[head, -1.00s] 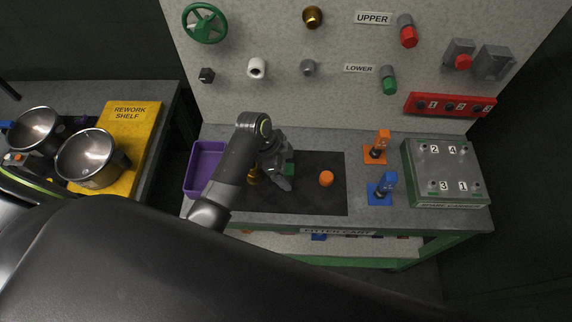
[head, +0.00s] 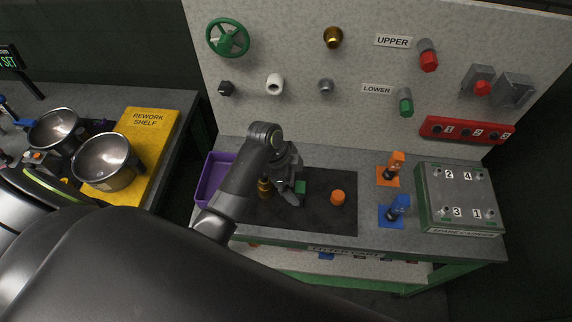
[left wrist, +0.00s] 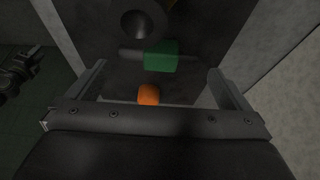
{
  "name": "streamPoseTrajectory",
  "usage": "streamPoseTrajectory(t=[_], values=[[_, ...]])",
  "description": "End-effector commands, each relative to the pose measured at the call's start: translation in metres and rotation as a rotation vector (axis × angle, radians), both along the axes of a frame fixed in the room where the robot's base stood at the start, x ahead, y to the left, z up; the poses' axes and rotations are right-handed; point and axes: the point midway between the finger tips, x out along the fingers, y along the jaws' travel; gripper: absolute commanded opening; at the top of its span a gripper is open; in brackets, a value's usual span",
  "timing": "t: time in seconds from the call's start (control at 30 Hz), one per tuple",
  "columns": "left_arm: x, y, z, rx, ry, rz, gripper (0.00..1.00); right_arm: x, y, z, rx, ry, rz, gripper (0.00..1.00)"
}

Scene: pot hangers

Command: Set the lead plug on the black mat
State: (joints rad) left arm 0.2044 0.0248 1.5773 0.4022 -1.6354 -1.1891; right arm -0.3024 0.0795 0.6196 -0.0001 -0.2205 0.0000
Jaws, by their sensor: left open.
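The black mat (head: 325,222) lies on the grey bench top. My left gripper (head: 290,198) is over the middle of the mat, and the left wrist view shows its fingers (left wrist: 160,85) spread apart with nothing clamped between them. A dark round piece (left wrist: 140,22) shows on the mat in the left wrist view. It may be the lead plug, but I cannot tell for certain. In the head view my gripper hides that spot. A green block (head: 300,186) and an orange cylinder (head: 337,198) are on the mat, with a brass piece (head: 264,187) on its left part. My right gripper is not in view.
A purple tray (head: 203,190) stands left of the mat. Orange (head: 394,165) and blue (head: 397,208) stands and a green-sided numbered box (head: 455,190) are on the right. The wall behind carries several knobs, including a grey one (head: 325,86). The mat's front right is clear.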

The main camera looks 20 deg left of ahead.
Motion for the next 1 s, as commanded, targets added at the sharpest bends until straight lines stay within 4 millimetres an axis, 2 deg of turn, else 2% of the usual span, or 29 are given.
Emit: streamPoseTrajectory(t=[0.3,0.5,0.7,1.0], values=[[-0.006,0.024,0.057,0.004,-0.006,0.000,1.00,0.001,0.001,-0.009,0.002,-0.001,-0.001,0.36],[-0.009,0.034,0.082,0.002,-0.001,0.001,1.00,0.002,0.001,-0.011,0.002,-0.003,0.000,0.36],[-0.010,0.036,0.089,0.001,0.001,0.000,1.00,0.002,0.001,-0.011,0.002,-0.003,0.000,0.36],[-0.010,0.036,0.089,0.001,0.000,0.000,1.00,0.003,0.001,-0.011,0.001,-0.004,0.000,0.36]])
